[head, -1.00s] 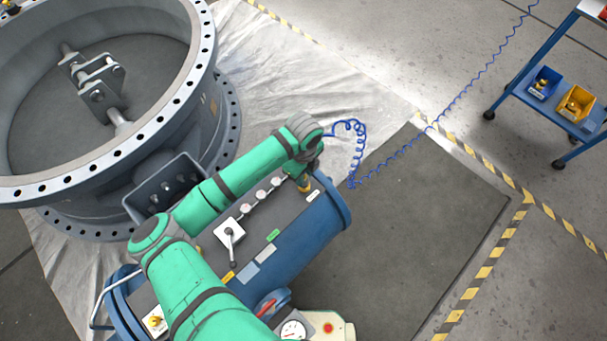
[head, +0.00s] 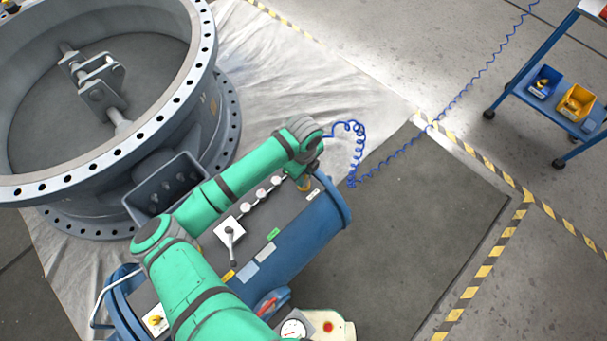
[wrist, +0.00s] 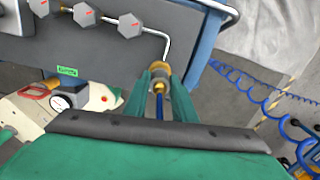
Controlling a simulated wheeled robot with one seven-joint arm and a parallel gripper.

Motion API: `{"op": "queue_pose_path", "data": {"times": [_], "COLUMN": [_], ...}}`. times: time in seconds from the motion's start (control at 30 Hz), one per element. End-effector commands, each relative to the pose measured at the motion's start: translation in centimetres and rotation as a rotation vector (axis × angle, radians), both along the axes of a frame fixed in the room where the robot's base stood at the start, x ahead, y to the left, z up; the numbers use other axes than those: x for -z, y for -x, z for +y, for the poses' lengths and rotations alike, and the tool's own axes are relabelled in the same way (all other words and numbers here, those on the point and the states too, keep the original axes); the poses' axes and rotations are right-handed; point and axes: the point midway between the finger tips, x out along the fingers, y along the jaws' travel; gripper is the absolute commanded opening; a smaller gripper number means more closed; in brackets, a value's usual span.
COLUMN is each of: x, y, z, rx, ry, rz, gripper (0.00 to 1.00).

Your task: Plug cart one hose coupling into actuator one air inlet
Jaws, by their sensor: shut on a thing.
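My gripper (wrist: 162,97) is shut on a brass hose coupling (wrist: 159,88), with a blue hose (wrist: 159,106) running back from it between the fingers. A brass air inlet fitting (wrist: 160,75) at the end of a bent silver pipe (wrist: 150,34) is straight ahead of the fingertips. Coupling and inlet line up closely; I cannot tell whether the coupling is fully seated. In the head view, brass (head: 304,183) shows just below the wrist, over the right end of the blue cylindrical actuator (head: 325,218). My arm hides the fingertips there.
The blue coiled hose (head: 358,160) trails right over the floor. A large grey flanged valve (head: 150,160) stands at left. Hex knobs (wrist: 87,14) and a lever (head: 231,240) stick up from the grey panel. A blue trolley with bins (head: 575,103) is at far right.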

Motion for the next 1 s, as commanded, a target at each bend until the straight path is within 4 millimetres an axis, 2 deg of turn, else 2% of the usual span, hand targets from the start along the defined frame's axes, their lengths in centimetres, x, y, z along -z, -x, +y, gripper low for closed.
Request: {"op": "queue_pose_path", "data": {"times": [1.0], "x": [0.61], "y": [0.01], "z": [0.04], "rx": [0.000], "ry": [-0.001], "rz": [0.001], "gripper": [0.04]}}
